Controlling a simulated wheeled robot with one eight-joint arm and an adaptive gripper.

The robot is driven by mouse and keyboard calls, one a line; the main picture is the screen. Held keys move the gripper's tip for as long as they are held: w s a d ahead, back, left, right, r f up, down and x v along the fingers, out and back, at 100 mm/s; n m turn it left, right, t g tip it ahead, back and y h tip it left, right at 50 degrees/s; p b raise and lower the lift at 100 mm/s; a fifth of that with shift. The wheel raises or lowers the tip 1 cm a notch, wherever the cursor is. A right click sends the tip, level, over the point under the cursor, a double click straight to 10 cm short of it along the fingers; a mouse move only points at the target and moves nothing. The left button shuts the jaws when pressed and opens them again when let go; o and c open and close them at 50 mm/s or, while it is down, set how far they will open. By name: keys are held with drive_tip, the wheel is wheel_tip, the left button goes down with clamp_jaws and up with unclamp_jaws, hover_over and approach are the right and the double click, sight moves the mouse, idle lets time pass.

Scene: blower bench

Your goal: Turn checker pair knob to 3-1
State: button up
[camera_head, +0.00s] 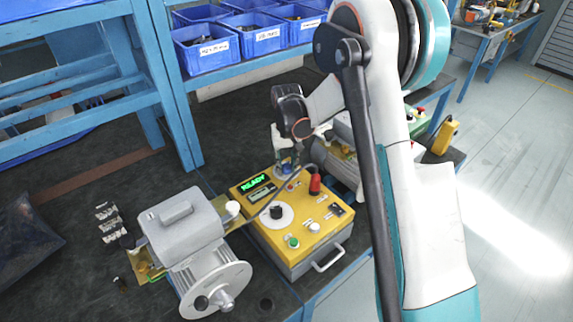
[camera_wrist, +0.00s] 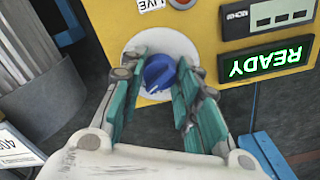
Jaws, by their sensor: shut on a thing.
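The checker is a yellow-topped box (camera_head: 262,242) on the bench, with a green READY display (camera_head: 253,182). In the wrist view, its blue knob (camera_wrist: 162,75) sits on a white round dial (camera_wrist: 178,45). My gripper (camera_wrist: 158,68) is shut on the blue knob, one teal finger on each side. In the head view, my gripper (camera_head: 287,160) reaches down to the far edge of the panel and mostly hides this knob. The READY display (camera_wrist: 267,61) appears upside down in the wrist view. I cannot read the knob's position marks.
A grey blower (camera_head: 185,232) is close on the left. Blue bins (camera_head: 207,48) line the shelf behind.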

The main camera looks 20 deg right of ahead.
sight(286, 164)
idle(0.4)
drive_tip(key=o, duration=1.1)
drive_tip(key=shift+c, duration=0.2)
wheel_tip(286, 164, up, 12)
